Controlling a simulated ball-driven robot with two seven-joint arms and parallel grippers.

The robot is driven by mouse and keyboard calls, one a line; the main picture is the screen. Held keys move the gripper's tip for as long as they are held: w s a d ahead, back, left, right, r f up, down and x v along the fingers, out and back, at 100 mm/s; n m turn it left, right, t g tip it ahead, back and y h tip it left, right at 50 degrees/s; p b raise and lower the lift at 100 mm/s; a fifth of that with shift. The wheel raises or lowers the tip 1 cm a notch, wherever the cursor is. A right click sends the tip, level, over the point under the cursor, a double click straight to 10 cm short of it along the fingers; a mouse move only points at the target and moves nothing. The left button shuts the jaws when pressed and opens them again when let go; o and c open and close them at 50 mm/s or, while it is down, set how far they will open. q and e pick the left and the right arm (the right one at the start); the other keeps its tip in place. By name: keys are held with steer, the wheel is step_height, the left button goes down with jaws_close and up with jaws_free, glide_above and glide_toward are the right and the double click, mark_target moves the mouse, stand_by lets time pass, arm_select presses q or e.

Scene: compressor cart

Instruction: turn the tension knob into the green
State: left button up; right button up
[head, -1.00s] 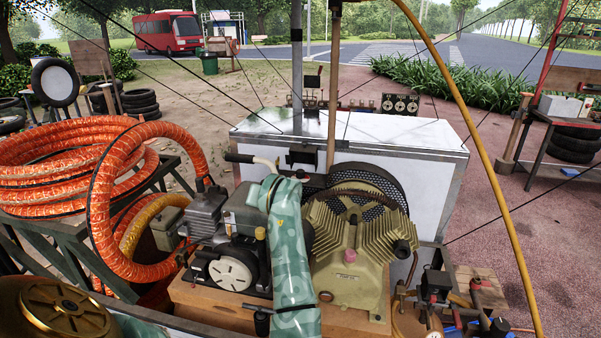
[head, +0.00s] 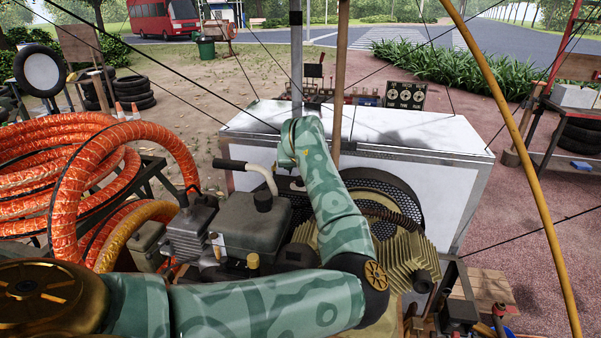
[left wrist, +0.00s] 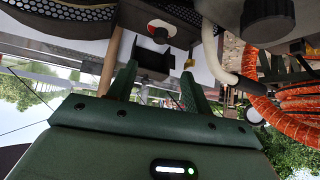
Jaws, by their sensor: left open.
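In the left wrist view a dial with a white and red face (left wrist: 152,24) and a small dark knob (left wrist: 161,35) sits near the top centre. No green part of it can be made out. My left gripper (left wrist: 158,70) is open, its two green fingers pointing toward the dial. A black block (left wrist: 154,58) shows between the fingers; I cannot tell whether they touch it. The knob stands a little beyond the fingertips. In the head view my left arm reaches over the compressor (head: 400,255), and its wrist hides the gripper and the dial. My right gripper is not in view.
A white chest (head: 440,165) stands behind. Orange hose (head: 70,170) fills the left.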

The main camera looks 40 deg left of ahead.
arm_select(q)
steer(key=b+x, duration=0.4)
steer(key=x, duration=1.1)
steer(key=shift+d+f+b, duration=0.1)
steer(key=shift+b, duration=0.3)
steer(key=shift+w+a+f, duration=0.2)
steer(key=shift+a, duration=0.05)
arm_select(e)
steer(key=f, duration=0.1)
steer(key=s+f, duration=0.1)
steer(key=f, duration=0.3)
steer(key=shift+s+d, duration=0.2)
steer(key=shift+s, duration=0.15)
